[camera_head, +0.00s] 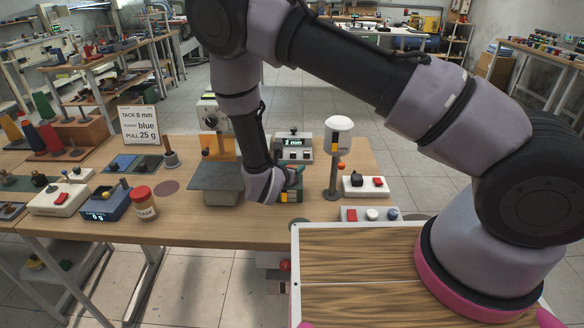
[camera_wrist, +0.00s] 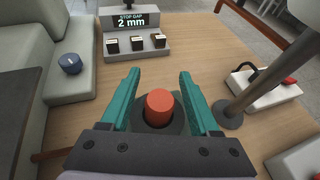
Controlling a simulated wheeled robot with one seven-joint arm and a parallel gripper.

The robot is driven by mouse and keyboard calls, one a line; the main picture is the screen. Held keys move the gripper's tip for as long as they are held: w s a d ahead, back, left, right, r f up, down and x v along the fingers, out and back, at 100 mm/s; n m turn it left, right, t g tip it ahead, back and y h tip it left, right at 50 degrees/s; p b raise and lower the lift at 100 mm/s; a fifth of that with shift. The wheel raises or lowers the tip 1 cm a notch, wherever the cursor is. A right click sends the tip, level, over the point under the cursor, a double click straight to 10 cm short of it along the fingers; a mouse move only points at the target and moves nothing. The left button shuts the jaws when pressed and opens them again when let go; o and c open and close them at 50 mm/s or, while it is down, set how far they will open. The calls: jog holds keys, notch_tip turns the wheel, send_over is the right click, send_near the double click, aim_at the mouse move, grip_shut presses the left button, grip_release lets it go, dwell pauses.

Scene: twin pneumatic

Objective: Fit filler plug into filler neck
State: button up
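An orange-red cylinder (camera_wrist: 159,104) stands upright in a dark round ring (camera_wrist: 180,126) in the wrist view. I cannot tell whether it is the filler plug, or whether the ring is the filler neck. My gripper (camera_wrist: 159,74) is open, its two teal fingers on either side of the cylinder with a visible gap to each. Nothing appears held. In the head view my gripper (camera_head: 294,178) is low over the bench, partly hidden by my own wrist, and the orange-red cylinder cannot be made out there.
A grey box with a "STOP GAP 2 mm" display (camera_wrist: 133,22) stands beyond the fingers. A thin post (camera_head: 334,172) with a white top rises at right, near a white box with a red button (camera_head: 366,186). A grey-topped machine (camera_head: 216,176) stands close left.

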jog(key=shift+r, duration=0.2)
jog(key=v, duration=1.2)
